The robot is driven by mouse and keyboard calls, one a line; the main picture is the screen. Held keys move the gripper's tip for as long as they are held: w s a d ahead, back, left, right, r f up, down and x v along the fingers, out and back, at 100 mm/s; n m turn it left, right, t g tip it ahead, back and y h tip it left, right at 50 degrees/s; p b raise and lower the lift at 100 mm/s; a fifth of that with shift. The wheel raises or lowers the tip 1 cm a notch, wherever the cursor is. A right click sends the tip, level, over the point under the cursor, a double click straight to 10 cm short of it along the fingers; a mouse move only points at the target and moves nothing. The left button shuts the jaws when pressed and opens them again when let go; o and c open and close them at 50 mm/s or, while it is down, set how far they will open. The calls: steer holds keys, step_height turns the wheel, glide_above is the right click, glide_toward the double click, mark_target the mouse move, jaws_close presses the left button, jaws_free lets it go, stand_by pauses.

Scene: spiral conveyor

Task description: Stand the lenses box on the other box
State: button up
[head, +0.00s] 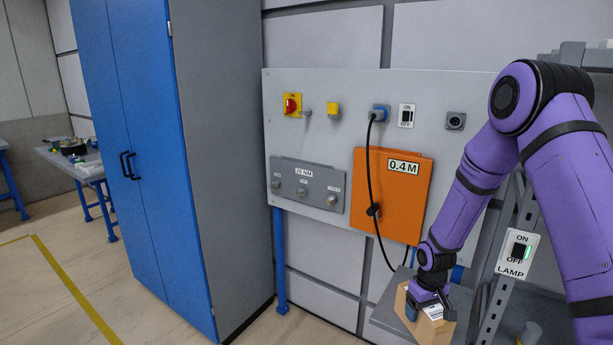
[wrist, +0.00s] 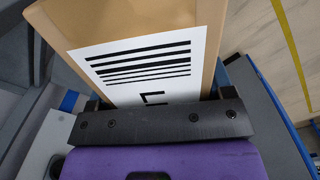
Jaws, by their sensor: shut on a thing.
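A tan cardboard box with a white barcode label (head: 430,322) is at my gripper (head: 428,300), at the lower right of the head view. In the wrist view the box (wrist: 215,22) fills the upper middle, with black bars and part of a letter on its label. My gripper (wrist: 155,112) is shut on this box. The label's wording is cut off, so I cannot tell whether it is the lenses box. I cannot make out a second box.
A grey surface (head: 385,318) lies beside the held box. A slanted grey metal post with a lamp switch (head: 518,252) stands close to my arm. Behind is a panel with an orange box (head: 393,200) and a hanging black cable. A blue cabinet (head: 135,150) stands left.

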steer(key=shift+w+a+r+m, duration=0.35)
steer(key=shift+r+m, duration=0.1)
steer(key=shift+m, duration=0.35)
steer(key=shift+w+a+r+m, duration=0.25)
steer(key=shift+a+r+m, duration=0.15)
steer(key=shift+m, duration=0.4)
steer(key=shift+d, duration=0.1)
